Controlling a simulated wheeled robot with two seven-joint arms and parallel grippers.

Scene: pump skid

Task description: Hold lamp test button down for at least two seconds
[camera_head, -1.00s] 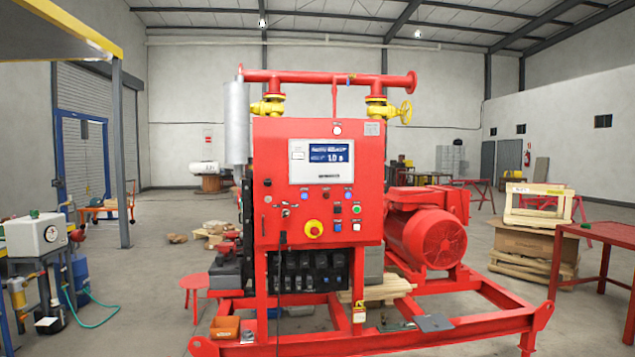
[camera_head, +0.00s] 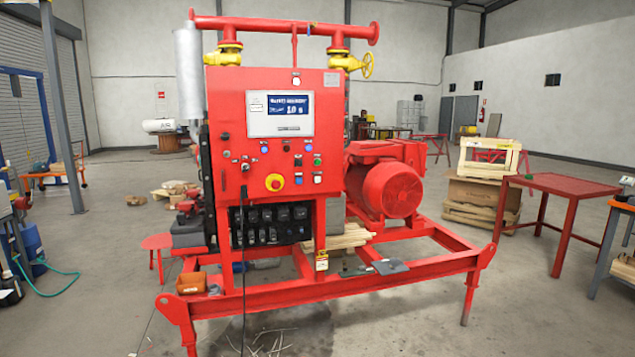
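The red control panel (camera_head: 237,140) stands upright on the pump skid, a little left of the middle. Its front carries a display (camera_head: 287,106), small round buttons and lamps in blue, red, green and white, and a red emergency stop on a yellow ring (camera_head: 274,182). The labels are too small to read, so I cannot tell which one is the lamp test button. Neither of my grippers shows in the view, and nothing touches the panel.
A red motor (camera_head: 393,190) is right of the panel. A red table (camera_head: 562,184) stands farther right. The floor in front is clear apart from loose wires.

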